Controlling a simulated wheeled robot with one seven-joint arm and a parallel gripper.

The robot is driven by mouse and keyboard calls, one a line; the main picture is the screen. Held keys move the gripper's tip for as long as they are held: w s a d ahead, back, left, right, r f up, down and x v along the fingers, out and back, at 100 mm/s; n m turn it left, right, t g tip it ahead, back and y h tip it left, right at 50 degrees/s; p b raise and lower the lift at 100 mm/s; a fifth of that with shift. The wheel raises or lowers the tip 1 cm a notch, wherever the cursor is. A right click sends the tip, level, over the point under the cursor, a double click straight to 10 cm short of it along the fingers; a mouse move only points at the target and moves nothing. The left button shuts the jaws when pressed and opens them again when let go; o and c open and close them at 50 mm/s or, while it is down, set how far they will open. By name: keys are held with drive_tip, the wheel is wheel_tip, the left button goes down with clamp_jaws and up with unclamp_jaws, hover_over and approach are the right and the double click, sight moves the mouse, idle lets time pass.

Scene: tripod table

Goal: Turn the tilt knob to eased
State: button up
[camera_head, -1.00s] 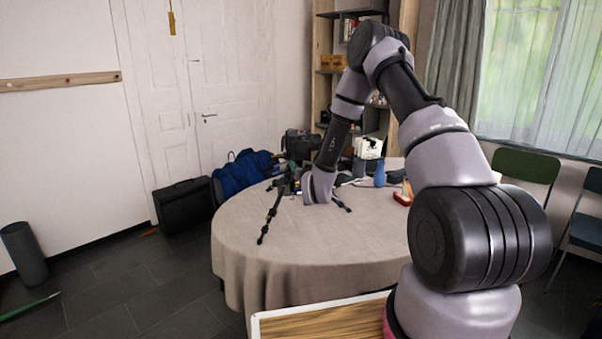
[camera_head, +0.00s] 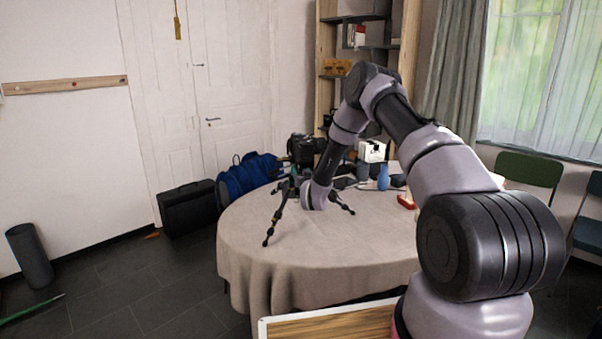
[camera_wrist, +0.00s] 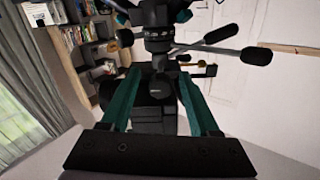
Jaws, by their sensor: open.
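A black tripod (camera_head: 275,222) with splayed legs stands on the round table, its upper part partly hidden behind my arm. In the wrist view its dark head (camera_wrist: 158,38) fills the top middle, with a black handle (camera_wrist: 225,50) reaching right to a rounded end. Another black lever (camera_wrist: 222,34) and a small brass-coloured knob (camera_wrist: 184,58) show nearby. I cannot tell which part is the tilt knob or read its setting. My gripper (camera_wrist: 160,76) is open, its green fingers apart on either side of dark parts below the head; contact is not clear.
The cloth-covered table (camera_head: 300,260) bears a blue bottle (camera_head: 383,177), a white box (camera_head: 371,151) and a red item (camera_head: 406,201) right of the tripod. A blue bag (camera_head: 248,173) and black case (camera_head: 188,208) are at the left. The table's front is clear.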

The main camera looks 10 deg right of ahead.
drive_tip(key=shift+w, duration=0.25)
clamp_jaws()
